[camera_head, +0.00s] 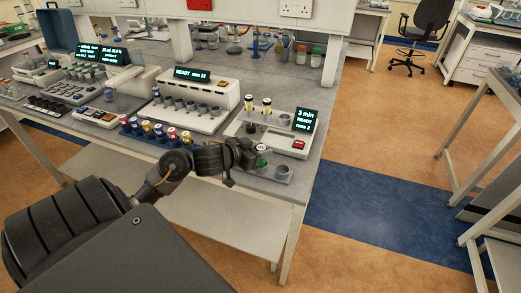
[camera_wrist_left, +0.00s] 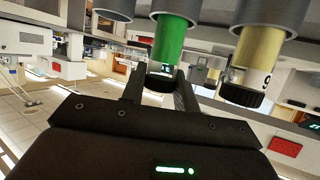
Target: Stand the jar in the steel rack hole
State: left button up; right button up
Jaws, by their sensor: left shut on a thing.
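My left gripper (camera_head: 257,152) is over the small grey steel rack (camera_head: 283,178) at the bench's front edge. In the left wrist view, its fingers (camera_wrist_left: 161,92) are shut around the dark cap of a green jar (camera_wrist_left: 175,38). The picture there is upside down, and the jar's far end meets a grey rack cup; how deep it sits I cannot tell. A yellow jar with a black cap (camera_wrist_left: 257,58) is at another cup beside it. In the head view, a bit of green shows below my gripper. My right gripper is not in view.
A white device with a green readout (camera_head: 306,119) stands just behind the rack, with two yellow black-capped vials (camera_head: 266,104) upright in it. A row of coloured jars (camera_head: 158,130) stands to the left. Open floor lies right of the bench.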

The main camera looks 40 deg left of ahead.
pick_arm(q)
jog(key=shift+f+b, duration=0.3)
jog(key=shift+f, duration=0.25)
jog(key=o, duration=1)
jog(key=shift+o, duration=0.2)
jog(key=v, duration=1)
jog(key=shift+s+r+p, duration=0.2)
jog(key=shift+s+p, duration=0.15)
jog(key=shift+a, duration=0.1)
